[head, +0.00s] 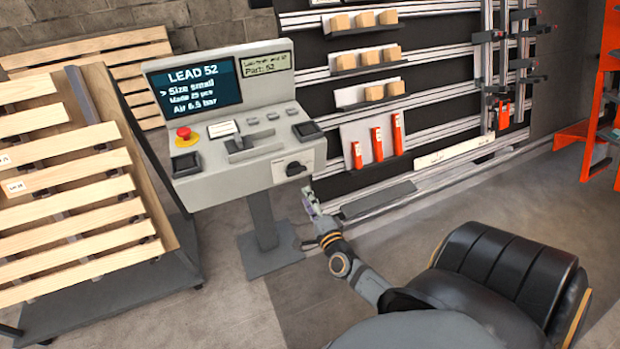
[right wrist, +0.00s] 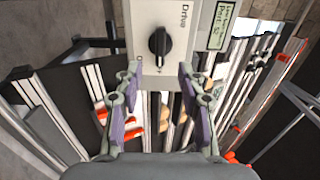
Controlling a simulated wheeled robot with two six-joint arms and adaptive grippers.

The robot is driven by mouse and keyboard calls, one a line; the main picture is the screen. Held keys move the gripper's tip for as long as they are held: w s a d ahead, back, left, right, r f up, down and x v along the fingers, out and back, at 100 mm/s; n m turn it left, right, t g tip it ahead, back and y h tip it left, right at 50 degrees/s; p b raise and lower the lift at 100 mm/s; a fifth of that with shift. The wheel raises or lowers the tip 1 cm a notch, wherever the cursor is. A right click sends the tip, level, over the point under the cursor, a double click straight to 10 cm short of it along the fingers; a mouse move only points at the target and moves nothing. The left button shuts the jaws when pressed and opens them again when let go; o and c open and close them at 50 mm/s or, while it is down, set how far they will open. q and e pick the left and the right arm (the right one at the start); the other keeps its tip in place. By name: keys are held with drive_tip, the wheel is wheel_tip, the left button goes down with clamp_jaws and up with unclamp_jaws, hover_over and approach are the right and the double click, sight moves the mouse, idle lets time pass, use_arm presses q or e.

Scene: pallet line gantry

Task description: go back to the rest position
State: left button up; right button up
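My right gripper (head: 309,200) is in front of and below the right corner of a grey control console (head: 250,181). It is empty, and a gap shows between it and the console. In the right wrist view its two fingers with purple pads (right wrist: 158,78) stand wide apart. Beyond them is a black rotary knob (right wrist: 159,41) marked "Drive" on the console's front. The knob also shows in the head view (head: 293,168), with nothing touching it. My left gripper is not in view.
The console has a screen (head: 195,84) reading "LEAD 52" and a red emergency button (head: 184,132). Slatted wooden pallets (head: 70,220) stand at left. A black rack (head: 365,115) with wooden blocks and red-orange parts stands behind. An orange frame (head: 598,100) is at far right. The floor between is clear.

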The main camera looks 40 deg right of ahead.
drive_tip(key=shift+s+a, duration=0.1)
drive_tip(key=shift+s, duration=0.4)
drive_tip(key=shift+f, duration=0.1)
drive_tip(key=s+a+f+n+g+y+p, duration=0.15)
drive_tip(key=s+f+n+g, duration=0.35)
drive_tip(key=f, duration=0.8)
drive_tip(key=s+a+f+n+g+y+p, duration=0.1)
drive_tip(key=s+f+n+g+y, duration=0.15)
drive_tip(key=s+f+n, duration=0.75)
drive_tip(key=s+a+f+n+g, duration=0.1)
drive_tip(key=s+f+n+g, duration=0.2)
drive_tip(key=s+f, duration=0.5)
drive_tip(key=s+a+f+n+g+p, duration=0.1)
drive_tip(key=s+f+n+g, duration=0.2)
drive_tip(key=s, duration=1)
wheel_tip(320, 180, down, 5)
drive_tip(key=g, duration=0.3)
drive_tip(key=shift+s+a+f+h+p, duration=0.2)
drive_tip(key=shift+s+h+p, duration=0.1)
drive_tip(key=shift+s+h, duration=0.1)
drive_tip(key=shift+s, duration=0.1)
